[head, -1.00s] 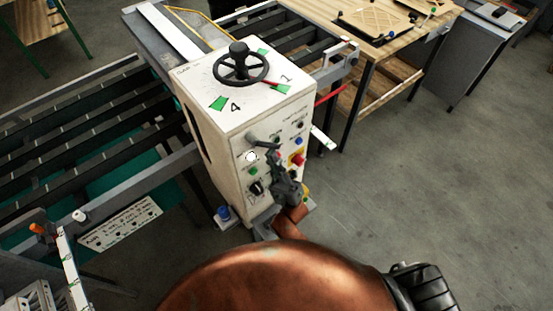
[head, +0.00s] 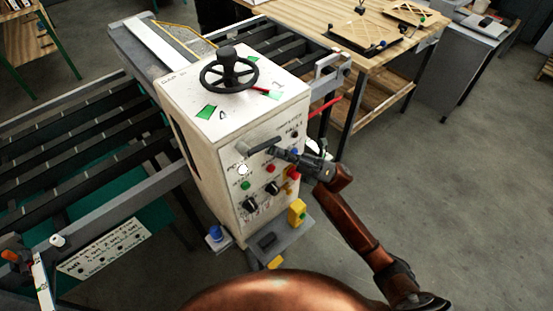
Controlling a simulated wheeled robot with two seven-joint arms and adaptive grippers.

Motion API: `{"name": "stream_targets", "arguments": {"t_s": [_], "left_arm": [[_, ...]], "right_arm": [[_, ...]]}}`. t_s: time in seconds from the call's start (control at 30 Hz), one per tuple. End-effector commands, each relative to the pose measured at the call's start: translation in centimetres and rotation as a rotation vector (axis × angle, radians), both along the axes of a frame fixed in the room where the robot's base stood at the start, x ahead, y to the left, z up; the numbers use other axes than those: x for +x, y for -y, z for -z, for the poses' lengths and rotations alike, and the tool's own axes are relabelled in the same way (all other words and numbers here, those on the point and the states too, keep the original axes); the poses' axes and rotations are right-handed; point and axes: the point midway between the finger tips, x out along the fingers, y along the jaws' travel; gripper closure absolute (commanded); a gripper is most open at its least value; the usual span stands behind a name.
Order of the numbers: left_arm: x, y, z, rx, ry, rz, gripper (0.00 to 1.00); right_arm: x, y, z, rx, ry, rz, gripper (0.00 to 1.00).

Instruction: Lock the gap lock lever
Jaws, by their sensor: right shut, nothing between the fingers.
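A dark grey lever (head: 264,146) sticks out from the upper front of the white control box (head: 193,125). I take it for the gap lock lever; its label is not readable. It points to the right, tilted slightly up in the picture. My right gripper (head: 274,152) is shut and empty, just under the lever's free end. I cannot tell whether the fingers touch the lever. My right arm reaches in from the lower right. My left gripper is not in view.
A black handwheel (head: 229,72) stands on the box top. Knobs, a green button (head: 245,185) and a red button (head: 293,173) sit below the lever. A yellow block (head: 297,212) is at the lower right. A wooden table (head: 310,22) stands behind; the floor at right is free.

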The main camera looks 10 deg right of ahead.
Motion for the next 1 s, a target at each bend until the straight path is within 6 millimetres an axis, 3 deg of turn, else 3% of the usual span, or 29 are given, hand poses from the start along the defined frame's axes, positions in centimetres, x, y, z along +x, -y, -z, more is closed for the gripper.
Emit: {"name": "stream_targets", "arguments": {"t_s": [0.77, 1.0], "left_arm": [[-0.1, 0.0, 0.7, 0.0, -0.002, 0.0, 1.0], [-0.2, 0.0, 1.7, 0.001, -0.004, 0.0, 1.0]], "right_arm": [[0.1, 0.3, -0.8, -0.084, 0.048, 0.0, 1.0], [-0.1, 0.4, 0.3, -0.083, 0.047, -0.003, 1.0]]}}
